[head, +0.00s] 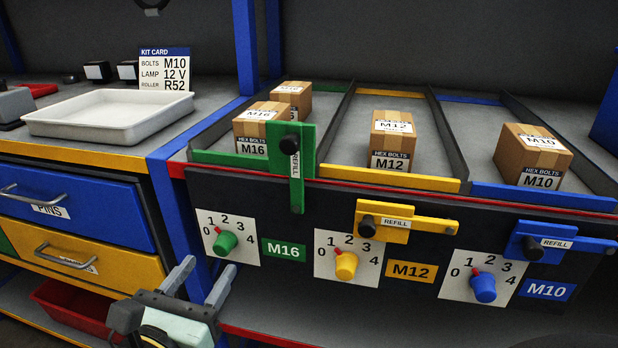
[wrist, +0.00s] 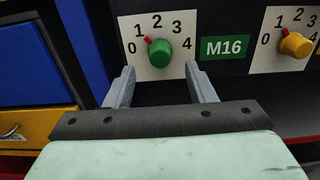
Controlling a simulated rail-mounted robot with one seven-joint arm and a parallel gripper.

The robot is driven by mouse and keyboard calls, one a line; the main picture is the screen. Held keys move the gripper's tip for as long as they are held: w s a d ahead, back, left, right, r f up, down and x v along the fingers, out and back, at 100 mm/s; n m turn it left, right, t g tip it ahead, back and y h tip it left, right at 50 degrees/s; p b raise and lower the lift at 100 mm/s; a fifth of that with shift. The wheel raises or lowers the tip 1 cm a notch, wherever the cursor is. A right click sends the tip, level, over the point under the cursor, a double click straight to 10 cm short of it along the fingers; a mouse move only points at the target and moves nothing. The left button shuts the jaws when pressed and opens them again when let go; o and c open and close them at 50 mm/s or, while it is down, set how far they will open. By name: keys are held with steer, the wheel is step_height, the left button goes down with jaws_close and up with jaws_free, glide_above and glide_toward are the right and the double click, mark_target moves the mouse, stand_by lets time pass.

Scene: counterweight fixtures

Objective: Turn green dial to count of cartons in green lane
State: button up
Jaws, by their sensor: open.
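The green dial (head: 226,242) sits on a white 0-to-4 plate beside the green M16 label (head: 284,250). Its red pointer is at 1; the wrist view also shows this dial (wrist: 160,54). The green lane (head: 228,159) is at the left of the rack. I see two M16 cartons in it, a front one (head: 251,129) and one behind (head: 294,101). A green refill lever (head: 297,192) hangs upright and covers part of the front carton's right side. My gripper (head: 208,268) is open and empty, below the green dial and apart from it. Its fingers (wrist: 159,80) straddle the space under the dial.
The yellow dial (head: 346,266) and blue dial (head: 484,290) are to the right, pointers near 1. Their refill levers (head: 435,225) (head: 587,245) lie roughly level. One M12 carton (head: 391,140) and one M10 carton (head: 531,155) show. A blue post (head: 187,225) stands left of the green plate.

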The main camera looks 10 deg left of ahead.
mark_target(219, 252)
steer(key=shift+w+d+b, duration=0.1)
steer(key=shift+w+b, duration=0.3)
steer(key=shift+w, duration=1.8)
steer(key=c, duration=1)
steer(key=shift+o, duration=0.2)
steer(key=m+b, duration=0.2)
steer(key=m, duration=0.2)
steer(key=shift+f, duration=0.15)
steer(key=shift+m+b, duration=1.3)
steer(key=shift+m, duration=0.5)
